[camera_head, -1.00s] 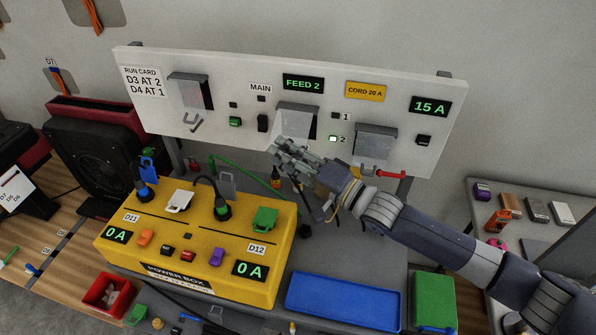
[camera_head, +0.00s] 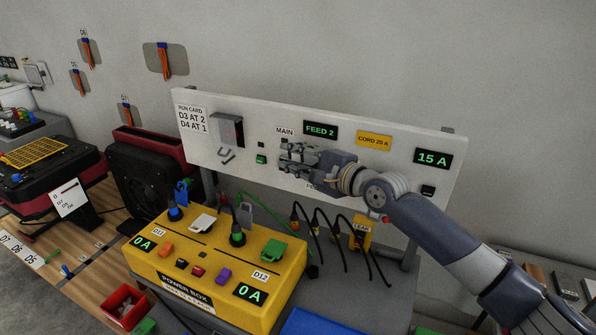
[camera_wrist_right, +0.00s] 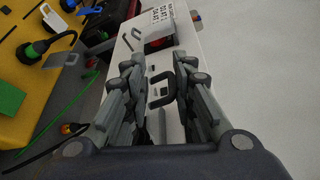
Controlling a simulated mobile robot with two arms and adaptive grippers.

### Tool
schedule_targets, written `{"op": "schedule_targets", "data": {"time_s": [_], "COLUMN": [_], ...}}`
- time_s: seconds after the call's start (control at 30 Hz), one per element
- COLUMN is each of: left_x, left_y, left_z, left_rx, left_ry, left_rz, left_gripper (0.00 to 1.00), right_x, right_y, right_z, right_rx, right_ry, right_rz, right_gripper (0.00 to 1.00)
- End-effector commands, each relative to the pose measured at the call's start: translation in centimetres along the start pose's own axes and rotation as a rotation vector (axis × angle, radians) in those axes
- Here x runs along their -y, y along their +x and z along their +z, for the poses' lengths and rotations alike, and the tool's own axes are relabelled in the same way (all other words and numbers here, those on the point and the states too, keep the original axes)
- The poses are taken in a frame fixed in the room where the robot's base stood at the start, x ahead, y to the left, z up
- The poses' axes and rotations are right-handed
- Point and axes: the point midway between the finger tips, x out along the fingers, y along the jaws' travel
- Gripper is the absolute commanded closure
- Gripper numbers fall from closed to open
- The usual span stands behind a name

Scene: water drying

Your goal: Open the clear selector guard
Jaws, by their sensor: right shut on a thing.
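The pale wall panel (camera_head: 250,108) carries the FEED 2 display (camera_head: 320,131) and the MAIN label. My right gripper (camera_head: 283,158) is at the panel below that display, over the place of the middle clear selector guard. The gripper and its wrist hide most of that guard. In the right wrist view, the fingers (camera_wrist_right: 163,95) stand on either side of a dark loop (camera_wrist_right: 180,82) in front of the panel, seemingly the guard's handle. I read the gripper as shut on the guard. How far the guard is lifted cannot be seen. My left gripper is not in view.
Another guard (camera_head: 228,128) with a U-shaped handle is at the panel's left. The yellow power box (camera_head: 215,300) stands below, with plugs and cords. Hanging cords (camera_head: 335,240) are under the panel. A red bin (camera_head: 124,305) is at the lower left.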

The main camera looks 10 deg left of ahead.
Motion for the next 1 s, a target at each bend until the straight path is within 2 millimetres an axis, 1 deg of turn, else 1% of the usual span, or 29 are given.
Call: {"op": "schedule_targets", "data": {"time_s": [0.03,0.1,0.57,0.6,0.87,1.0], "left_x": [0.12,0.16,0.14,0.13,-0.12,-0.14], "left_y": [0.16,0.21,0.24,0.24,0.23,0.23], "left_z": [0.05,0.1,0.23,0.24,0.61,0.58], "left_rx": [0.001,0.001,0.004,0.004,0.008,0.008], "left_ry": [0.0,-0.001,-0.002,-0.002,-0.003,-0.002], "left_rz": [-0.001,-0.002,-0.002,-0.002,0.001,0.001], "left_gripper": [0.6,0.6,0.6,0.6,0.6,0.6], "right_x": [0.3,0.47,0.51,0.5,0.39,0.31], "right_y": [0.02,0.11,0.17,0.17,0.2,-0.34], "right_z": [-0.47,-0.58,-0.81,-0.82,-0.6,-0.54], "right_rx": [-0.007,-0.007,-0.011,-0.011,-0.007,-0.005], "right_ry": [0.009,0.019,0.029,0.029,0.029,0.03], "right_rz": [0.0,0.004,0.01,0.011,0.013,0.014], "right_gripper": [1.0,1.0,1.0,0.73,0.73,0.73]}}
